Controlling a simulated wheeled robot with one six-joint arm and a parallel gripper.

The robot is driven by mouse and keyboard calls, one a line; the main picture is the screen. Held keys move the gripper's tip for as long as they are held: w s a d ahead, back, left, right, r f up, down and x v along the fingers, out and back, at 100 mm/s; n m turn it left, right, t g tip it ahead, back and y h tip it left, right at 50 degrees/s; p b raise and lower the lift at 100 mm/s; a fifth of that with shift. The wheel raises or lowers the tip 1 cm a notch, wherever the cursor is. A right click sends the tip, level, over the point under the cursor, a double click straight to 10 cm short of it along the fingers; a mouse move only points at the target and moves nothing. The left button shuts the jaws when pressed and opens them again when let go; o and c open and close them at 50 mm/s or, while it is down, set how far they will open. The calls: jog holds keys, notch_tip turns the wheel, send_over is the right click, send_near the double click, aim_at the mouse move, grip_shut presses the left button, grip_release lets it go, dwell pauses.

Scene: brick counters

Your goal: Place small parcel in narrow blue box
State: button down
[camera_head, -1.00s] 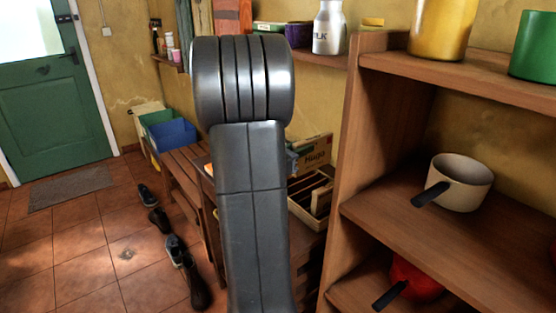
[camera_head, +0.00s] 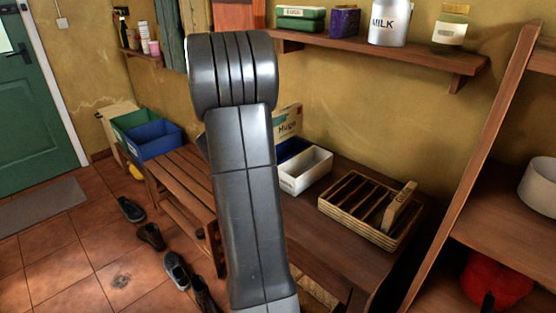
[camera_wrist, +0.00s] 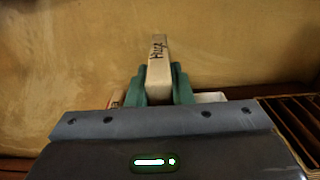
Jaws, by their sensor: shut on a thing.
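The small parcel (camera_wrist: 158,62) is a pale carton with dark lettering, held upright between the green fingers of my gripper (camera_wrist: 160,80) in the wrist view. In the head view the parcel (camera_head: 288,122) shows just right of my arm, which hides the gripper. A narrow dark blue box (camera_head: 291,150) is on the wooden table behind a white box, below the parcel in the picture. My arm covers its left part. I cannot tell how high the parcel is above it.
The white box (camera_head: 305,172) is in front of the blue one. A slatted wooden tray (camera_head: 350,225) stands to the right. A wall shelf (camera_head: 400,60) with a milk can runs above. A wider blue crate (camera_head: 153,140) and a green one stand at the left bench.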

notch_tip(320, 180, down, 10)
jog(key=shift+r+b, duration=0.15)
jog(key=shift+b, duration=0.5)
jog(key=shift+f, duration=0.25)
jog(key=c, duration=1.3)
grip_release()
jog(key=shift+r, duration=0.1)
jog(key=shift+r, duration=0.1)
jog(key=shift+r, duration=0.15)
jog(key=v, duration=1.2)
